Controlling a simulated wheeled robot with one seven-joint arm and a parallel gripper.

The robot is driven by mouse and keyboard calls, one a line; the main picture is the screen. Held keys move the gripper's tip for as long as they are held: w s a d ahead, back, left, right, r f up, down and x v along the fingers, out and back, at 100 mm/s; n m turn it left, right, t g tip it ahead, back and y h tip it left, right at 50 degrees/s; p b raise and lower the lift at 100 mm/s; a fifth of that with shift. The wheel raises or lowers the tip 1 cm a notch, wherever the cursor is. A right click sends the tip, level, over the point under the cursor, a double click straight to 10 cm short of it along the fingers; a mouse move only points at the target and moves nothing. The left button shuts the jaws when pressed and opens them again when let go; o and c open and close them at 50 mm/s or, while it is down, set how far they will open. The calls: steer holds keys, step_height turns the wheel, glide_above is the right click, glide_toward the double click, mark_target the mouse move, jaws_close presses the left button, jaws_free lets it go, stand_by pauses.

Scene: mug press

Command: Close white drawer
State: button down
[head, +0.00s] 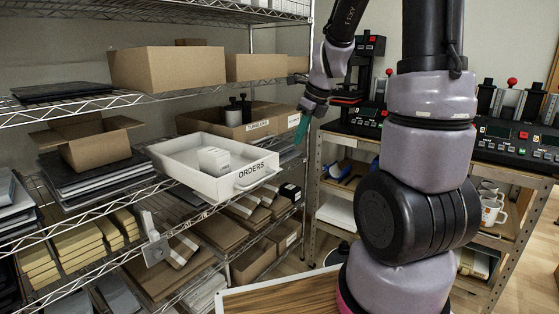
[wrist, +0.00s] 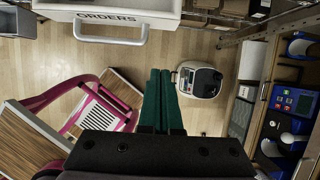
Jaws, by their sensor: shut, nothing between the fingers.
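The white drawer (head: 216,180), labelled ORDERS, sits on a wire shelf and sticks out past the shelf's front edge. A small white box (head: 213,160) lies inside it. Its front handle (head: 257,179) faces my side. In the wrist view the drawer front and handle (wrist: 110,33) show at the top left. My gripper (head: 301,130) is to the right of the drawer and higher, apart from it, with its green fingers pointing down. In the wrist view the green fingers (wrist: 162,90) lie side by side, shut and empty, over open floor, right of the handle.
Wire shelving (head: 150,97) holds cardboard boxes (head: 168,69) and black binders around the drawer. A wooden cart (head: 330,190) with press machines stands at the right.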

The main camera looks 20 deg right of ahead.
steer(key=w+a+f, duration=0.4)
steer(key=w+f, duration=0.2)
steer(key=f, duration=0.3)
steer(key=shift+a+f, duration=0.15)
steer(key=shift+a, duration=0.1)
steer(key=shift+w, duration=0.15)
glide_toward(234, 157)
steer(key=w+f, duration=0.1)
steer(key=w+a+f, duration=0.1)
steer(key=f, duration=0.1)
steer(key=w+a+f, duration=0.1)
steer(key=shift+a+f, duration=0.2)
steer(key=shift+f, duration=0.05)
stand_by(0.4)
